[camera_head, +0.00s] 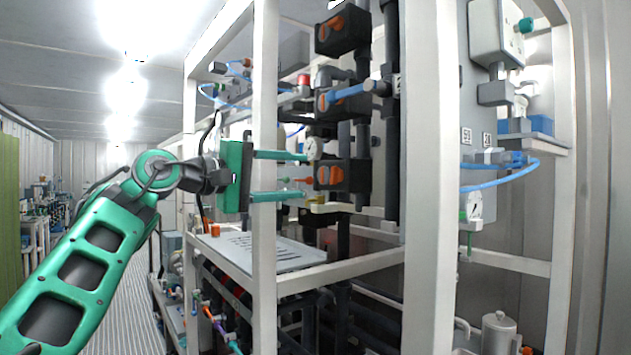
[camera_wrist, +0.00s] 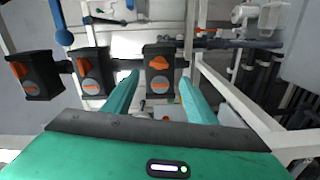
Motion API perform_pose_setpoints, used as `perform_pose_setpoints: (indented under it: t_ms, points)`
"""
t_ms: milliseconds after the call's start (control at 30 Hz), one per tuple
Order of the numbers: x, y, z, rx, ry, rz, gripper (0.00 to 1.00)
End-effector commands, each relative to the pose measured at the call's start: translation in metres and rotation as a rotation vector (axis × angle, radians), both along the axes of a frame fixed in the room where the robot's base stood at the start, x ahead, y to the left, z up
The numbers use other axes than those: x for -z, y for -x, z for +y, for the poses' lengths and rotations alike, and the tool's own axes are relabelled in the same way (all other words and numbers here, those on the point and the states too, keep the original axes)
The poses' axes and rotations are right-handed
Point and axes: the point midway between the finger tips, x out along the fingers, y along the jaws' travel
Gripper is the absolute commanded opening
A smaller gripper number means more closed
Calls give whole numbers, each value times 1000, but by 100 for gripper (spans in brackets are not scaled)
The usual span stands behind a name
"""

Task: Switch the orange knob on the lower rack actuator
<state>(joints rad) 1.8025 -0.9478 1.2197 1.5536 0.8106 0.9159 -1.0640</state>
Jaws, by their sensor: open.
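The lower rack actuator (camera_head: 357,176) is a black box behind the white frame in the head view, with an orange knob (camera_head: 324,175) on its face. My green gripper (camera_head: 305,177) is open at about its height. Its two fingers reach through the frame toward the knob, which shows between and beyond the fingertips. In the wrist view the knob (camera_wrist: 158,62) sits on a black box (camera_wrist: 157,79) between the tips of my open gripper (camera_wrist: 159,79). The fingers appear apart from the knob, though the exact gap is hard to judge.
Two more black actuators with orange knobs, a middle one (camera_head: 325,103) and an upper one (camera_head: 348,33), stand above. White frame posts (camera_head: 265,130) are close to my gripper. A gauge (camera_head: 314,148) and a blue handle (camera_head: 352,93) are nearby. A tilted panel (camera_head: 270,252) lies below.

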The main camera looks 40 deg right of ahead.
Motion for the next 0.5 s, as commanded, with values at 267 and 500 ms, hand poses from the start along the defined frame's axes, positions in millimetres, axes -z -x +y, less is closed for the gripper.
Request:
perform_pose_setpoints:
  t_ms: [267,500]
  points:
    - [0,-2,-44,-7,-4,0,52]
    - [0,-3,-76,-9,-3,-1,52]
